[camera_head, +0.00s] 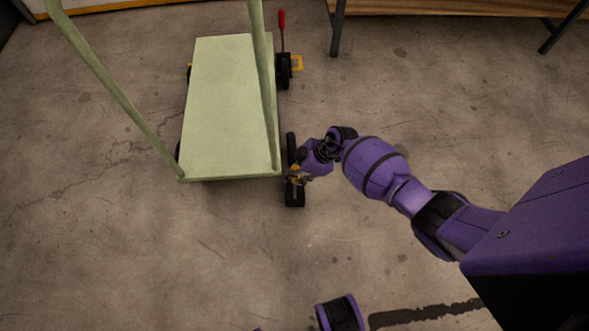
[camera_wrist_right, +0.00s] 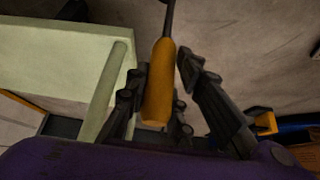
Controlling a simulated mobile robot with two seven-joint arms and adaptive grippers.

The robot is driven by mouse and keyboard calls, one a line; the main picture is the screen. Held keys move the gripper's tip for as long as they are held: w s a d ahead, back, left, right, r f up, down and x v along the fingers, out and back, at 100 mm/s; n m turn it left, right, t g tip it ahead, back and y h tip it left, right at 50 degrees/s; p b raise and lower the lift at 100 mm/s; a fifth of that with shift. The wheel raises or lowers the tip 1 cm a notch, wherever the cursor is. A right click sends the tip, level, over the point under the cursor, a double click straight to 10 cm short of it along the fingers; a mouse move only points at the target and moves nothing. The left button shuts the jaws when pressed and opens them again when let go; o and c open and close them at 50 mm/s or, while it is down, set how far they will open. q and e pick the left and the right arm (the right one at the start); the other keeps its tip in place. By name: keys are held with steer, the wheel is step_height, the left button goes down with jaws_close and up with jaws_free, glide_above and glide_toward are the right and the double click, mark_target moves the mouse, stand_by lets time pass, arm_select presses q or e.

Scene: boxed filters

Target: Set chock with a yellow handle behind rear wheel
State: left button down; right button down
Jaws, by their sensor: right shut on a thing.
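The chock (camera_head: 295,195) is a black block beside the near right corner of the pale green cart (camera_head: 225,105). Its yellow handle (camera_wrist_right: 159,88) stands between the fingers of my right gripper (camera_head: 300,173), which is shut on it. A black wheel (camera_head: 291,147) shows at the cart's near right corner, and the chock is just on its near side. I cannot tell whether the chock touches the wheel or rests on the floor. My left gripper is not in view.
A wooden-topped table (camera_head: 450,8) stands at the back right. The floor in front of the cart is clear.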

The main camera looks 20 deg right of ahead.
step_height(320, 180, down, 2)
steer(key=shift+b, duration=0.55)
steer(key=shift+w+f, duration=0.15)
steer(key=shift+w, duration=0.05)
steer(key=w+d+b, duration=0.1)
steer(key=w+b, duration=0.2)
steer(key=w, duration=0.3)
steer(key=shift+d, duration=0.35)
steer(key=shift+w, duration=0.15)
steer(key=c, duration=1.5)
jaws_free()
steer(key=shift+c, duration=0.2)
steer(key=shift+o, duration=0.5)
